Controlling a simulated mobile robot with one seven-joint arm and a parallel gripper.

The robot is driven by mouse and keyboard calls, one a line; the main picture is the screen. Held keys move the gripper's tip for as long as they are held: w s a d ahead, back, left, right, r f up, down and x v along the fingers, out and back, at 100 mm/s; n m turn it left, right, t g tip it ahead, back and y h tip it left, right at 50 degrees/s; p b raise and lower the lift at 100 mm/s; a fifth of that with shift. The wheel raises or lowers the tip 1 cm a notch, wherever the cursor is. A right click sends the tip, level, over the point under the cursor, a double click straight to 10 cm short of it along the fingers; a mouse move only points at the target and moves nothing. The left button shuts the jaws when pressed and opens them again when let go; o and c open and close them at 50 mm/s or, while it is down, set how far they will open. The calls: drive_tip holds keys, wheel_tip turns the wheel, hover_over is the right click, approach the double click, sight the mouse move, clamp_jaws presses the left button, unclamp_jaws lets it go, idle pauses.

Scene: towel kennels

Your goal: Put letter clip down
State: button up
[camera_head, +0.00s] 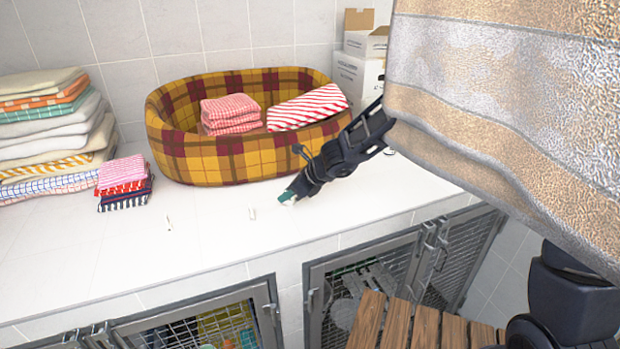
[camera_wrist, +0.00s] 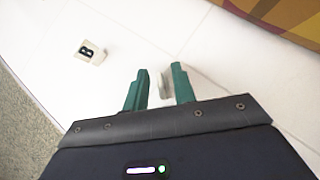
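My gripper (camera_head: 289,199) points down at the white counter in front of the plaid basket. In the wrist view its two green fingers (camera_wrist: 160,88) stand apart, with a small whitish piece (camera_wrist: 163,84), likely a clip, between them. A gap shows at its left side, and it lies closer to the right finger. I cannot tell whether it rests on the counter. A white clip with a black letter B (camera_wrist: 90,52) lies on the counter to the left of the fingers. In the head view, a small white clip (camera_head: 252,213) stands left of my gripper.
The plaid basket (camera_head: 200,160) with folded towels stands behind. Towel stacks (camera_head: 45,130) are at left, and boxes (camera_head: 360,60) at the back right. A thin small item (camera_head: 168,222) lies on the counter (camera_head: 90,260). A striped towel (camera_head: 500,90) hangs close at right. Wire-door kennels (camera_head: 370,275) are below.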

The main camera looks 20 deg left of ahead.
drive_tip(key=v, duration=1)
drive_tip(key=shift+d+r, duration=0.15)
drive_tip(key=shift+r, duration=0.05)
idle(0.9)
idle(0.3)
